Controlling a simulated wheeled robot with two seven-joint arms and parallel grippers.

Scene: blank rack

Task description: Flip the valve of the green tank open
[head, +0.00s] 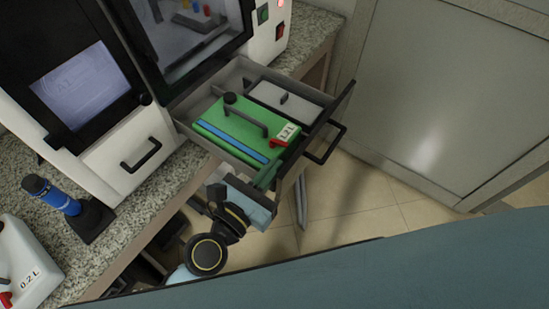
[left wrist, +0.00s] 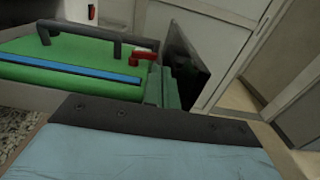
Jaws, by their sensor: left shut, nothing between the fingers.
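The green tank (head: 245,127) lies in an open drawer, with a blue stripe, a dark handle, a black cap and a white label. Its red valve (head: 278,143) sits at the tank's right end, beside the label. In the left wrist view the green tank (left wrist: 75,80) fills the left, with the red valve (left wrist: 146,57) at its right end. My left gripper (head: 269,174) is shut and empty, just in front of the valve end. Its fingers (left wrist: 164,87) show just below the valve; I cannot tell if they touch it. My right gripper is not in view.
The grey drawer (head: 190,127) juts from a white machine, with a black handle (head: 327,145) on its front. A grey tank (head: 287,98) lies behind the green one. A blue-black device (head: 62,202) and a white tank (head: 25,262) stand on the speckled counter. Floor is clear at right.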

